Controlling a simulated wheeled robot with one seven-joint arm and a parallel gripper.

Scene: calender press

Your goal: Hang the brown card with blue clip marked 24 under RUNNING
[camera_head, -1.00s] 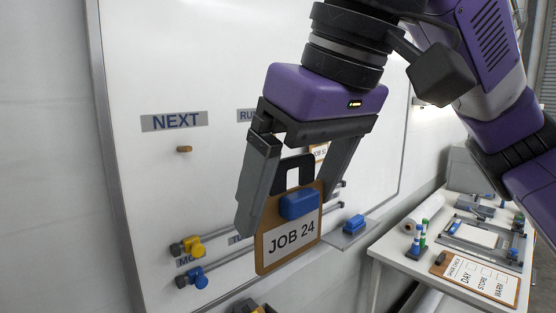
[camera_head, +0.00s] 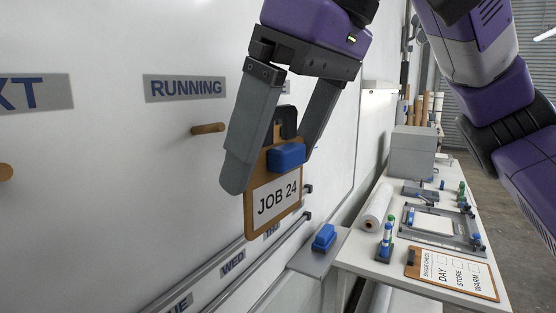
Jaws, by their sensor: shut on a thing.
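The brown card (camera_head: 251,212) with a blue clip (camera_head: 287,157) reads JOB 24 and hangs from my gripper (camera_head: 268,165). A dark loop (camera_head: 286,120) at the card's top is between the fingers, and my gripper is shut on the card there. The RUNNING label (camera_head: 185,88) is on the whiteboard left of my gripper. A wooden peg (camera_head: 208,128) sticks out below that label, left of the card and apart from it.
Another peg (camera_head: 5,172) is under the partly cut-off NEXT label (camera_head: 35,93). Rails with day labels such as WED (camera_head: 233,263) run low on the board. A blue block (camera_head: 324,237) sits on a ledge. A white table (camera_head: 350,258) at right holds a clipboard (camera_head: 452,273) and roll (camera_head: 377,207).

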